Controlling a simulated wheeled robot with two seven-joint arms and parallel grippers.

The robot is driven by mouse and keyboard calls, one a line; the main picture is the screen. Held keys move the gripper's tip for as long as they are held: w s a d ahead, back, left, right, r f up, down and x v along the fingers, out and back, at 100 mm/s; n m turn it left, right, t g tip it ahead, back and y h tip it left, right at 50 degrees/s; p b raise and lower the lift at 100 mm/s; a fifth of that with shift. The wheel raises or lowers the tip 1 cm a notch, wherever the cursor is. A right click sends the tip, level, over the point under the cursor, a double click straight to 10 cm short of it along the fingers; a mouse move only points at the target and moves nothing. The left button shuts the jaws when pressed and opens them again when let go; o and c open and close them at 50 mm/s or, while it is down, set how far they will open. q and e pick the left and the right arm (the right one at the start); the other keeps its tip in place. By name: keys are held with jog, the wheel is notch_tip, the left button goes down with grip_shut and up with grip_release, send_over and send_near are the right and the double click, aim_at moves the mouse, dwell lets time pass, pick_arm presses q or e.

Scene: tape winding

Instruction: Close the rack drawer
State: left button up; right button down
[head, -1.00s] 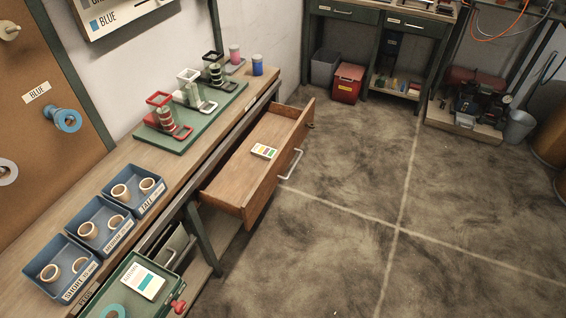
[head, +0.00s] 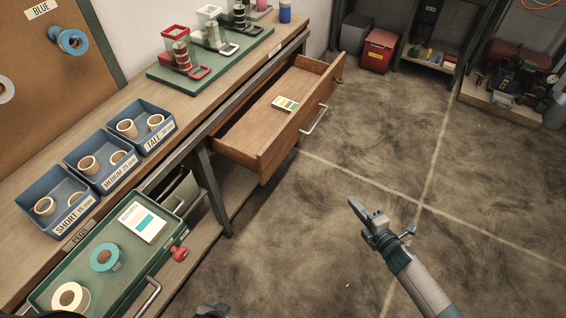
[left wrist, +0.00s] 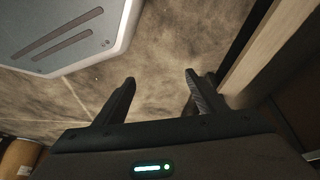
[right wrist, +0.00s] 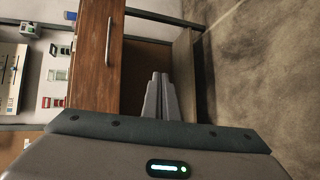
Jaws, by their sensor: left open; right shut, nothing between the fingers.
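A wooden drawer (head: 272,118) stands pulled out from the bench, below the green board with the stands. Its metal bar handle (head: 313,119) is on the front, and a small card with colored patches (head: 285,103) lies inside. The drawer front (right wrist: 97,60) and handle (right wrist: 108,42) also show in the right wrist view. My right gripper (head: 360,212) is shut and empty, over the floor to the right of the drawer, apart from it. My left gripper (left wrist: 160,82) is open and empty; only a dark bit of it shows at the head view's bottom edge.
Blue bins (head: 140,125) with rings line the bench. The green board (head: 213,55) bears several stands. The floor before the drawer is clear.

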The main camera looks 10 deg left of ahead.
aim_at(272, 148)
jog(key=w+a+r+n+y+b, duration=0.4)
jog(key=a+r+n+y+b, duration=0.15)
jog(key=r+n, duration=0.55)
pick_arm(q)
notch_tip(272, 148, up, 13)
jog(key=w+d+t+b, duration=0.1)
jog(key=b, duration=0.2)
jog(key=shift+d+h, duration=0.2)
jog(key=shift+h, duration=0.1)
pick_arm(e)
jog(key=s+a+r+n+g+y, duration=0.4)
jog(key=a+r+n+g, duration=0.1)
jog(key=n, duration=0.9)
jog(key=shift+s+a+r+g, duration=0.35)
jog(key=shift+a+r, duration=0.15)
jog(key=shift+r, duration=0.45)
pick_arm(q)
jog(key=shift+w, duration=0.1)
